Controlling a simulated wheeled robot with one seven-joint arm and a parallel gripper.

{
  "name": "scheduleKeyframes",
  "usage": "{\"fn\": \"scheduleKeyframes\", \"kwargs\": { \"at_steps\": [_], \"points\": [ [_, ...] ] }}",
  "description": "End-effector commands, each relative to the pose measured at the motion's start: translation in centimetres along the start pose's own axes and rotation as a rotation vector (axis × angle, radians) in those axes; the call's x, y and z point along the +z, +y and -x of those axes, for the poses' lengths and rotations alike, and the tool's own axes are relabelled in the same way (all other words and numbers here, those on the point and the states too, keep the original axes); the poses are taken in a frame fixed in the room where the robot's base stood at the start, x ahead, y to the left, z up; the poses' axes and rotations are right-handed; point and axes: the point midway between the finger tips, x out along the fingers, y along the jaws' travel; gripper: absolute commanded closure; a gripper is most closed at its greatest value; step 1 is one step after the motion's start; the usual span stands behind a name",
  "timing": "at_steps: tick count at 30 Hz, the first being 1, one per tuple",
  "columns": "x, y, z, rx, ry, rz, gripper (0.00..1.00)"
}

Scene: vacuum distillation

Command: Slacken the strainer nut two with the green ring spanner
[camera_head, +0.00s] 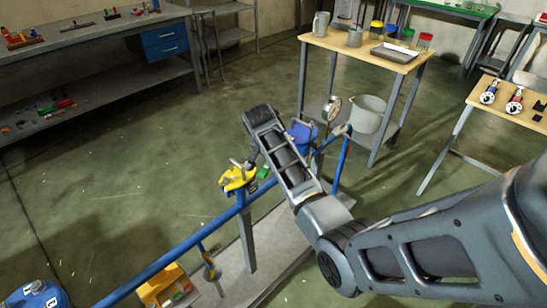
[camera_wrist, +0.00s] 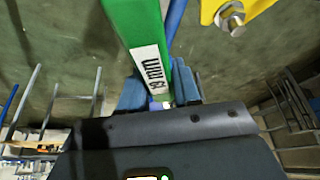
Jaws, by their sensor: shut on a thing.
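My gripper (camera_wrist: 160,92) is shut on the green ring spanner (camera_wrist: 135,22), between blue finger pads in the wrist view. The spanner carries a white label with "mm" and runs out past the top edge, so its ring end is hidden there. A yellow strainer body (camera_wrist: 262,6) with a metal nut (camera_wrist: 231,17) shows at the upper right, to the right of the spanner. Which numbered nut this is, I cannot tell. In the head view the yellow strainer (camera_head: 237,178) sits on the blue pipe, with a bit of green spanner (camera_head: 264,172) just right of it. Ring contact with a nut is not visible.
The blue pipe (camera_head: 170,255) runs diagonally past a grey post (camera_head: 246,240). A yellow bin (camera_head: 160,285) stands below. A gauge (camera_head: 332,107), a grey bucket (camera_head: 368,114) and a wooden table (camera_head: 345,48) lie behind. Open floor is at left.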

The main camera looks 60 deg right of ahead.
Motion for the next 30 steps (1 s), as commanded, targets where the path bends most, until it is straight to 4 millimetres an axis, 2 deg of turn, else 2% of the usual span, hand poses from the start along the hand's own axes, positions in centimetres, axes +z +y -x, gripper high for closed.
{"fn": "scheduleKeyframes", "kwargs": {
  "at_steps": [13,22,30],
  "points": [
    [-0.1,0.1,0.1,-0.002,0.001,0.003,1.0],
    [-0.4,2.5,0.2,-0.063,0.0,0.152,1.0],
    [-0.3,2.9,-0.2,-0.079,0.002,0.187,1.0]
  ]
}}
